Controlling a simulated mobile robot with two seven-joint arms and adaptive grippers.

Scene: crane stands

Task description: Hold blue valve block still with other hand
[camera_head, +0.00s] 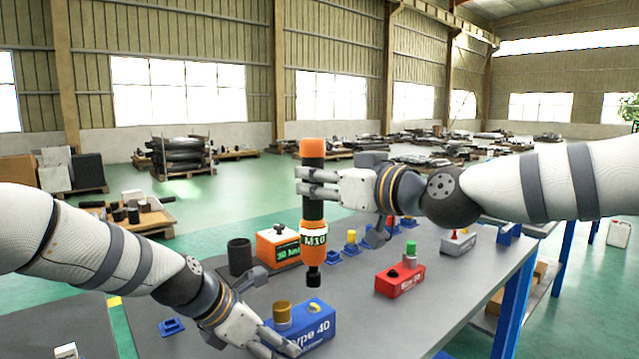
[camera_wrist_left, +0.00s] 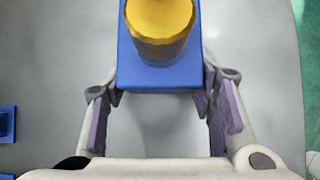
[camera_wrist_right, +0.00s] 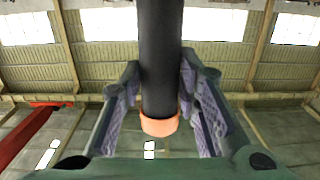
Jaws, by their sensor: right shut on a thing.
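The blue valve block (camera_head: 314,326), lettered "Type 40" in part, sits on the grey table with a brass-coloured cylinder (camera_head: 282,312) on top. In the left wrist view the blue block (camera_wrist_left: 160,76) has its near end between the fingertips of my left gripper (camera_wrist_left: 160,100). The left gripper (camera_head: 277,340) is low at the table, its fingers apart; firm contact cannot be told. My right gripper (camera_head: 307,183) is shut on an orange and black driver (camera_head: 314,240) labelled M10. The driver is upright, its black tip above the block and apart from it.
An orange box with a green display (camera_head: 280,248) and a dark cylinder (camera_head: 240,257) stand behind the block. A red block (camera_head: 399,281) and a grey block (camera_head: 458,243) stand to the right. A small blue holder (camera_head: 172,327) lies left of my left gripper.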

